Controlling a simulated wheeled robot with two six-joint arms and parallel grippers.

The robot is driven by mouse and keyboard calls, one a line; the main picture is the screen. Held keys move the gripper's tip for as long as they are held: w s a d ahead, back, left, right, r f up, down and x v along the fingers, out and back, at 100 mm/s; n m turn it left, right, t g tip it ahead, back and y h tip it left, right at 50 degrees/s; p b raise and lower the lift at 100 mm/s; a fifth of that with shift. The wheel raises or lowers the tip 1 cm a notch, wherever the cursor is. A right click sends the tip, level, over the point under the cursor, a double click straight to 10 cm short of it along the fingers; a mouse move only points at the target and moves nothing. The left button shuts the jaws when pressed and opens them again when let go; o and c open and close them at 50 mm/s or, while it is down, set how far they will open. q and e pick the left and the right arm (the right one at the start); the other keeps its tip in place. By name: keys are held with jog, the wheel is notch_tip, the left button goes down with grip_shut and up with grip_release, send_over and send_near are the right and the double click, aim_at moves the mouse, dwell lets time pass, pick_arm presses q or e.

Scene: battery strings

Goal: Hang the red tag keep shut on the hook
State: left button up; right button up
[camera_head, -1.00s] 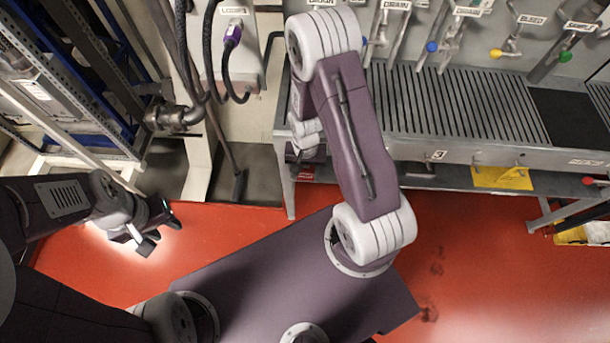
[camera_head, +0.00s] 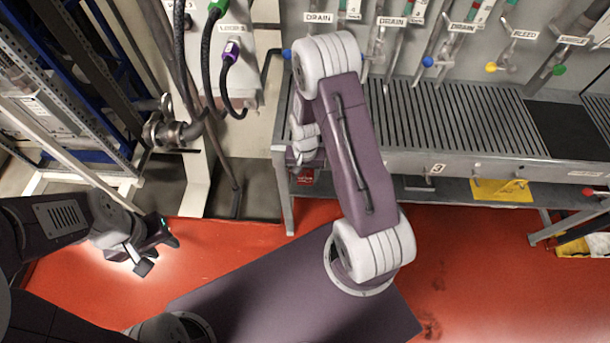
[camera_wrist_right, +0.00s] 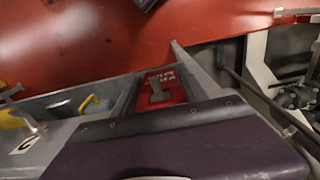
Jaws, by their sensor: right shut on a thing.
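The red tag (camera_head: 305,177) shows as a small red piece with white marks just below my right gripper, at the left end of the bench. In the right wrist view a red tag (camera_wrist_right: 165,86) with pale lettering and a grey shape shows beyond a dark purple edge. My right gripper (camera_head: 302,158) is shut on the red tag, but my own arm hides most of the grip and its fingertips. Small hooks (camera_head: 477,166) stick out along the bench's front edge. My left gripper (camera_head: 158,254) is empty and open over the red floor, far from the tag.
Pipes and cables (camera_head: 205,70) stand left of the bench. The red floor (camera_head: 480,260) in front is clear.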

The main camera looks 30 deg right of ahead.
dwell(0.3)
jog(key=o, duration=1.4)
notch_tip(320, 180, up, 9)
jog(key=shift+r+p, duration=0.1)
jog(key=shift+p, duration=0.3)
